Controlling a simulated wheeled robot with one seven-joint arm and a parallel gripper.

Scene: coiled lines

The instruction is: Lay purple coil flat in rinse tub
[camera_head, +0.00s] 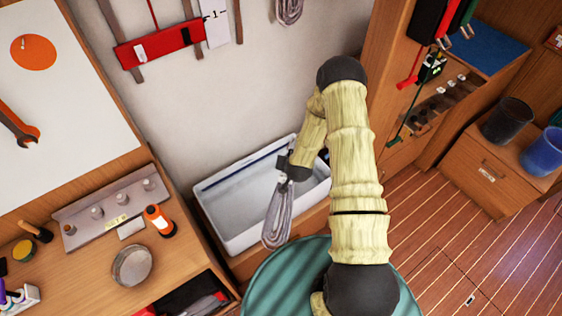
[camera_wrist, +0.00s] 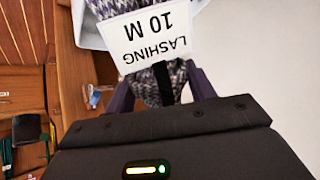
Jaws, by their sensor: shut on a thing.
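The purple coil (camera_head: 277,217) is a greyish-purple looped line hanging upright from my gripper (camera_head: 284,172). In the wrist view its purple-and-white flecked line (camera_wrist: 181,76) sits between the jaws, with a black tie and a white tag (camera_wrist: 152,42) reading "LASHING 10 M". My gripper (camera_wrist: 162,92) is shut on the tied part. The rinse tub (camera_head: 217,178) is a white rectangular basin with a blue-edged rim against the wall. The coil hangs over its front part in the head view; whether it touches the tub cannot be told.
Another grey coil (camera_head: 289,10) hangs on the wall. A wooden bench (camera_head: 95,262) with an orange bottle (camera_head: 159,221) and a round tin (camera_head: 132,265) stands left of the tub. A wooden cabinet (camera_head: 490,172) with dark and blue buckets is at right. The visible tub floor looks clear.

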